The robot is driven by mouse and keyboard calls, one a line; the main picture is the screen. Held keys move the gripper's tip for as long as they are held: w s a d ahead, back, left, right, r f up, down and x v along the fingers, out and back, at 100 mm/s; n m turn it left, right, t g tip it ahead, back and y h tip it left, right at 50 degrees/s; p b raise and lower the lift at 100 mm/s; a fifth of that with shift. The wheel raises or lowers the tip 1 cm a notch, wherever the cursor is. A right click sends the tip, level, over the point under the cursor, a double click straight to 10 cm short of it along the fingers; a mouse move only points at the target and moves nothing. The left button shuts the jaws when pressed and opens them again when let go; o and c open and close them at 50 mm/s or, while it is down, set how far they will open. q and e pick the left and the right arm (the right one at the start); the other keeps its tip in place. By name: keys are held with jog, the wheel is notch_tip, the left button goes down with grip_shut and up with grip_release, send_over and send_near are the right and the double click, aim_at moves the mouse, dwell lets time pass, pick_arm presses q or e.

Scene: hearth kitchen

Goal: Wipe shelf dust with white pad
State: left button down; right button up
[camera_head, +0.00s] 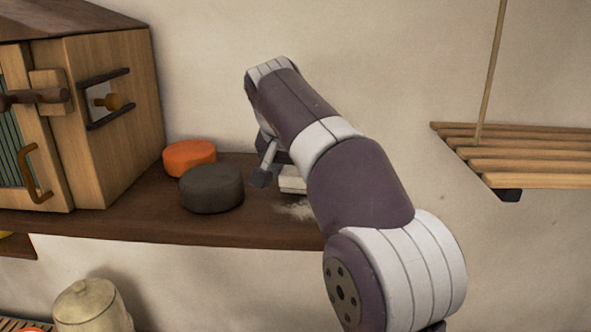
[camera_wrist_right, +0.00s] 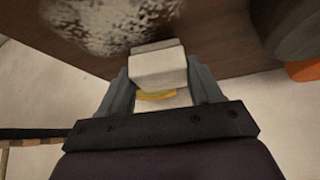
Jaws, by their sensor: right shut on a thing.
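The white pad (camera_wrist_right: 158,68) is held between the fingers of my right gripper (camera_wrist_right: 160,88) in the right wrist view, with a yellowish part showing between the fingers. In the head view the pad (camera_head: 292,184) shows partly behind my right arm, low over the dark wooden shelf (camera_head: 160,222). My right gripper (camera_head: 275,172) is shut on it. A pale dust patch (camera_head: 296,209) lies on the shelf just in front of the pad; it also shows in the right wrist view (camera_wrist_right: 100,25), beside the pad. I cannot tell whether the pad touches the shelf. My left gripper is not in view.
A dark grey round block (camera_head: 211,190) and an orange round block (camera_head: 189,157) stand on the shelf left of my gripper. A wooden cabinet (camera_head: 112,120) stands further left. A slatted rack (camera_head: 525,158) is at right. A lidded jar (camera_head: 92,307) is below.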

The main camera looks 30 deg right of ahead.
jog(key=shift+s+f, duration=0.1)
jog(key=shift+f, duration=0.1)
jog(key=shift+w+d+f+b, duration=0.1)
jog(key=shift+w+f+b, duration=0.1)
jog(key=shift+f+b, duration=0.2)
jog(key=shift+s+f, duration=0.15)
